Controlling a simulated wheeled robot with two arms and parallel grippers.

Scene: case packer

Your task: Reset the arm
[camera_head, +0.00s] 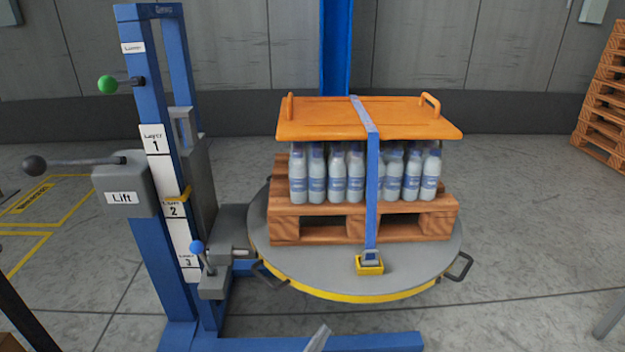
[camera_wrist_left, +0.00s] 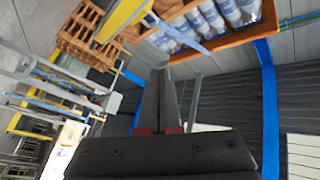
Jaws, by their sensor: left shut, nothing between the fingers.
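My left gripper (camera_head: 318,338) shows only as a small grey tip at the bottom edge of the head view, in front of the lift's base. In the left wrist view my left gripper (camera_wrist_left: 160,100) has its dark fingers together with nothing between them. It is apart from the bottles and the pallet. The rest of the left arm is hidden below the head view. My right gripper is not in view.
A blue lift post (camera_head: 150,190) with green, black and blue knobs stands at left. Its round grey turntable (camera_head: 310,272) carries a wooden pallet (camera_head: 400,228), several bottles (camera_head: 355,175) and an orange lid (camera_head: 330,120) under a blue strap (camera_head: 372,190). Stacked pallets (camera_head: 603,110) stand far right.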

